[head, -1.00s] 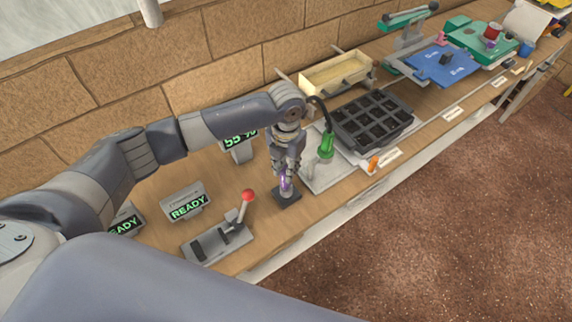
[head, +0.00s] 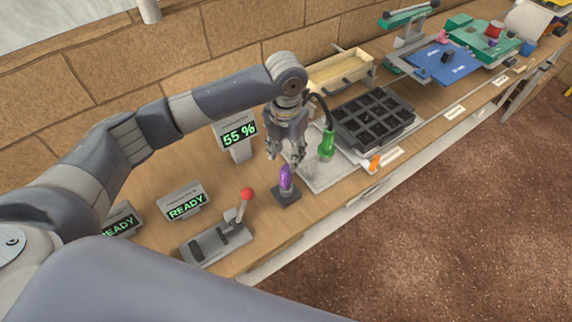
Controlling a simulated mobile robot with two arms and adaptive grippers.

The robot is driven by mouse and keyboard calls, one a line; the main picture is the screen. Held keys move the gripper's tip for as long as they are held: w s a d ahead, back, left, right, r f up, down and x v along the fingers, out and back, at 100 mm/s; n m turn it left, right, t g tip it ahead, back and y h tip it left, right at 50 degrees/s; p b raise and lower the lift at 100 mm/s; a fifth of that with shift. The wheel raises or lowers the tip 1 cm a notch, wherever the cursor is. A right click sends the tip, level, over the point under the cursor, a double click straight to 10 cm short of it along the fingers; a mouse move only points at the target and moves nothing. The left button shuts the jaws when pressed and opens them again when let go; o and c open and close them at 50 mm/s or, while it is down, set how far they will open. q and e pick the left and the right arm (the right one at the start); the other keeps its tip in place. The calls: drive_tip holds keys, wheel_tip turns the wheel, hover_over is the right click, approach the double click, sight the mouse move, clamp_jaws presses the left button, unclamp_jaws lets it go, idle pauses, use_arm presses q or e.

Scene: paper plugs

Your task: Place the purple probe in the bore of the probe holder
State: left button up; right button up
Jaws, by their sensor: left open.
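The purple probe (head: 286,178) stands upright in the dark square probe holder (head: 287,196) near the front edge of the bench. The holder's bore is hidden by the probe. My left gripper (head: 291,160) is open and empty, just above and behind the probe, apart from it. My right gripper is not in view.
A green-handled tool (head: 327,144) stands on a grey plate (head: 335,172) right of the holder. A black compartment tray (head: 372,118) lies beyond. A 55 % display (head: 238,137), a READY display (head: 186,204) and a red-knobbed lever (head: 246,194) stand to the left.

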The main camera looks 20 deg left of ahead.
use_arm(q)
wheel_tip(320, 180, up, 7)
drive_tip(key=b, duration=0.1)
drive_tip(key=shift+f, duration=0.15)
idle(0.4)
